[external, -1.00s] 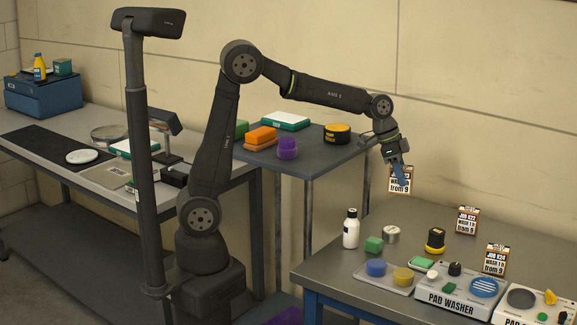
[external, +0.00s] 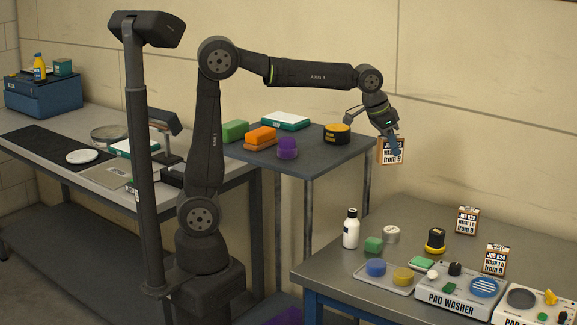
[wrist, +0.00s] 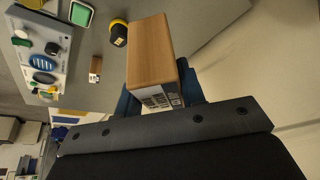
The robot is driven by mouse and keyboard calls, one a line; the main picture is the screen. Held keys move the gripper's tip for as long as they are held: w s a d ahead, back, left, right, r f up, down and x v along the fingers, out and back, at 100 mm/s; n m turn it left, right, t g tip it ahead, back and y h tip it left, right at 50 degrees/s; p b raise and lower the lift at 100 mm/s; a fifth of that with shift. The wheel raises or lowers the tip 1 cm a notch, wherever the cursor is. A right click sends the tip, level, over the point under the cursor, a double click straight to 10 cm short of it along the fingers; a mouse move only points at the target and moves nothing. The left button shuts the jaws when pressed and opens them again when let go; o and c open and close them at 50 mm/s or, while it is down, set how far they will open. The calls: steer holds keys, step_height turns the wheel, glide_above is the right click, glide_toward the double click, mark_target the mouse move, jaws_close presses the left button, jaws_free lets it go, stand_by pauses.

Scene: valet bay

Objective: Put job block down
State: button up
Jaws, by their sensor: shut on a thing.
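My gripper (external: 393,147) is shut on a job block (external: 390,153), a wooden block with a printed card face, held in the air between the back table and the right bench. In the wrist view the held job block (wrist: 151,55) shows its plain wooden side, with the blue fingers (wrist: 160,95) around its lower part. Two similar job blocks stand upright on the right bench, one near the back (external: 467,220) and one behind the pad washers (external: 495,259). The held block touches no surface.
The right bench (external: 330,268) also bears a white bottle (external: 351,230), a green block (external: 373,244), a yellow-and-black round item (external: 435,240), a tray with colored pads (external: 370,281) and a pad washer (external: 450,300). The back table (external: 340,158) holds colored blocks.

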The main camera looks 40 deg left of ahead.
step_height(320, 180, up, 6)
steer(key=shift+r, duration=0.1)
steer(key=w+a+n+y, duration=0.1)
steer(key=w+a+n, duration=0.1)
steer(key=w+a, duration=0.45)
steer(key=w+a+n+y, duration=0.1)
steer(key=w+a+n, duration=0.2)
steer(key=a, duration=0.7)
steer(key=w+a+n+y, duration=0.15)
steer(key=w+a, duration=0.25)
steer(key=a, duration=0.5)
steer(key=s+a+n+y, duration=0.2)
steer(key=a+n, duration=0.8)
steer(key=a, duration=2.3)
steer(key=s+a+n+g+y, duration=0.3)
steer(key=s+a+n, duration=0.7)
steer(key=s+a, duration=1.8)
step_height(320, 180, down, 16)
steer(key=w+a, duration=0.2)
steer(key=shift+m+g+h, duration=0.25)
steer(key=shift+g+h, duration=0.05)
steer(key=shift+h, duration=0.15)
steer(key=s+a+f, duration=0.4)
steer(key=s+a, duration=0.1)
steer(key=s+a+f, duration=0.2)
steer(key=a+f, duration=0.1)
steer(key=shift+s+a, duration=0.25)
steer(key=shift+s, duration=0.1)
steer(key=shift+f, duration=1.85)
